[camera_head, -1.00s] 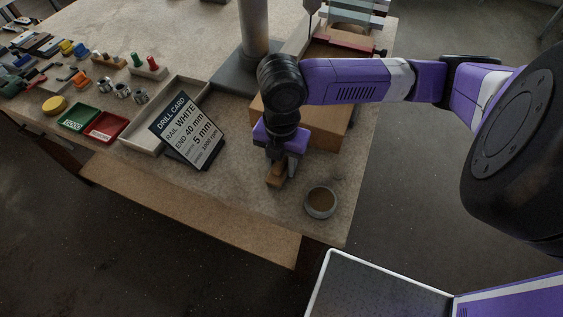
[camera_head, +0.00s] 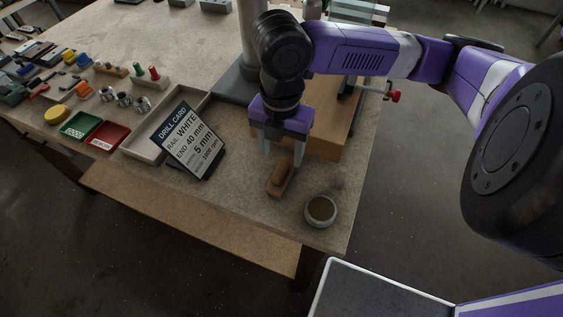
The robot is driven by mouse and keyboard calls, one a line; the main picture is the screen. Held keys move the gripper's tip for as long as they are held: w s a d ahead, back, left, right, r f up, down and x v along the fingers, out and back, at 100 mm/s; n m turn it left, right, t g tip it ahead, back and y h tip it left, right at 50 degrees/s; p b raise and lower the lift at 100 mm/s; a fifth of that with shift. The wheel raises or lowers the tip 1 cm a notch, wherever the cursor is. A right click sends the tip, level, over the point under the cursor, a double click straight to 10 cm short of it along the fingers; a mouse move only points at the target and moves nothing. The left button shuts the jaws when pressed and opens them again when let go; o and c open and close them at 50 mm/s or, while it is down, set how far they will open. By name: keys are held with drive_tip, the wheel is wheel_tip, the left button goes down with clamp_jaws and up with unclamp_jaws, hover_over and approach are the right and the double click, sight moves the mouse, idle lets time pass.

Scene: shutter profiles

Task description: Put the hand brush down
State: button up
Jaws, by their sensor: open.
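The hand brush (camera_head: 280,177), a small brown wooden block-like thing, lies on the workbench near its front right corner. It is between the drill card and a small round bowl. My gripper (camera_head: 282,160) is open, fingers pointing down, just above and behind the brush. The fingertips appear apart from the brush, though the exact gap is hard to tell. The brush's bristles cannot be made out.
The round bowl (camera_head: 320,210) with brown contents stands right of the brush. The drill card (camera_head: 187,142) leans at the left, by a shallow tray (camera_head: 143,150). A wooden box (camera_head: 328,138) stands behind my gripper. The bench's front edge is close.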

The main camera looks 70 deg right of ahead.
sight(281, 166)
wheel_tip(281, 166, up, 3)
drive_tip(key=w+a+r+t+y, duration=0.3)
drive_tip(key=w+a, duration=0.4)
drive_tip(key=a, duration=0.1)
drive_tip(key=w+a+r+t+y, duration=0.25)
drive_tip(key=w+a, duration=0.35)
drive_tip(key=a, duration=0.3)
drive_tip(key=w+a+r+m+t+y, duration=0.5)
drive_tip(key=w+a+r+m+t, duration=0.3)
drive_tip(key=a+r+m+t, duration=0.4)
drive_tip(key=s+d+f+m+h, duration=0.3)
drive_tip(key=s+f+m+h, duration=0.2)
drive_tip(key=s+f, duration=0.3)
drive_tip(key=s+d+f+m+h, duration=0.3)
drive_tip(key=s+f+m+h, duration=0.25)
drive_tip(key=f, duration=0.35)
drive_tip(key=s+d+f+n+g, duration=0.1)
drive_tip(key=s+d+f+n, duration=0.1)
drive_tip(key=s, duration=0.7)
drive_tip(key=s+d+f+n+g, duration=0.1)
drive_tip(key=s+d, duration=0.3)
drive_tip(key=s, duration=0.6)
drive_tip(key=shift+s+f+n+g, duration=0.35)
drive_tip(key=shift+f+n, duration=0.2)
drive_tip(key=shift+f, duration=0.35)
drive_tip(key=shift+o, duration=0.4)
drive_tip(key=shift+d, duration=0.1)
